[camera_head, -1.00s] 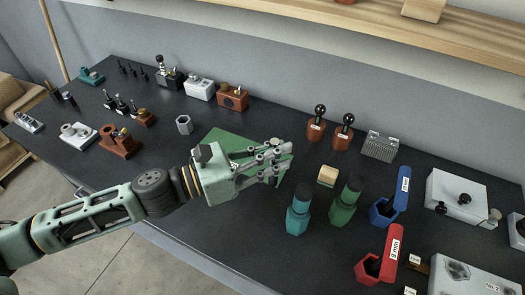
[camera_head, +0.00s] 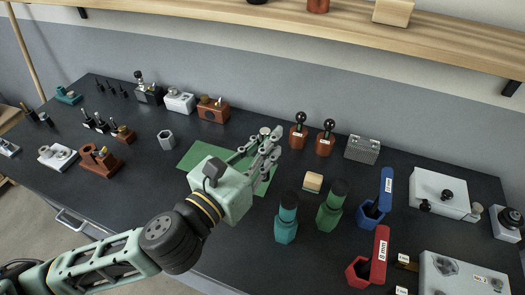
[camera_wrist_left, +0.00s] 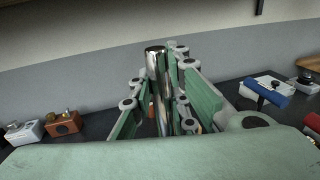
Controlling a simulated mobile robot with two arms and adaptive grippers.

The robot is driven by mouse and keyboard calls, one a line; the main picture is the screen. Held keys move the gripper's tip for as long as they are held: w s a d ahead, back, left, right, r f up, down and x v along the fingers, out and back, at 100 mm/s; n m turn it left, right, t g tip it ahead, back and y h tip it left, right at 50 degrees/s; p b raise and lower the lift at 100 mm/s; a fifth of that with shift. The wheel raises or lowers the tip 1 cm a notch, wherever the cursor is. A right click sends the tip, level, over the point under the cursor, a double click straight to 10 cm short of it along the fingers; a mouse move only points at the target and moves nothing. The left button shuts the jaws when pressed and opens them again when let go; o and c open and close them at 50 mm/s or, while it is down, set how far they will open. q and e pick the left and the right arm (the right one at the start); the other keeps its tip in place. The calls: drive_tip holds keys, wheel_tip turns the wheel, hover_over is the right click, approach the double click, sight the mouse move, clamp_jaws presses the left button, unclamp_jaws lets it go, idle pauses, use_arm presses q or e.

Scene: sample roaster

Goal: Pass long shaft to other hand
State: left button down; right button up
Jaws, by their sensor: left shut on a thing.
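My left gripper (camera_head: 258,152) is above the bench, over the right part of the green mat (camera_head: 196,156), with its fingers pointing away toward the wall. It is shut on the long shaft (camera_wrist_left: 155,62), a shiny metal rod that stands roughly upright between the fingers in the left wrist view. The fingers and palm hide the shaft's lower part there. In the head view only the shaft's top end (camera_head: 265,131) shows clearly. My right gripper is in neither view.
Two black-knobbed brown pieces (camera_head: 299,131) stand right of the gripper, beside a grey block (camera_head: 362,149). Teal (camera_head: 286,217) and green (camera_head: 331,205) holders stand in front. Blue (camera_head: 376,199) and red (camera_head: 370,262) holders are farther right. A wooden shelf (camera_head: 300,22) runs above the bench.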

use_arm(q)
drive_tip(key=r+n+y, duration=0.1)
drive_tip(key=r+n+t+y, duration=0.1)
drive_tip(key=y, duration=0.1)
drive_tip(key=d+r+n+t+y, duration=0.1)
drive_tip(key=y, duration=0.1)
drive_tip(key=shift+w+r+n, duration=0.1)
drive_tip(key=shift+w+n, duration=0.15)
drive_tip(key=shift+n, duration=0.15)
drive_tip(key=shift+w+r+n+t+y, duration=0.15)
drive_tip(key=shift+r+n+y, duration=0.3)
drive_tip(key=shift+y, duration=0.35)
drive_tip(key=shift+r+n+t+y, duration=0.2)
drive_tip(key=shift+r+n+y, duration=0.1)
drive_tip(key=shift+n+y, duration=0.4)
drive_tip(key=shift+w+r+n+t+y, duration=0.15)
drive_tip(key=shift+r+n+y, duration=0.2)
drive_tip(key=shift+y, duration=0.55)
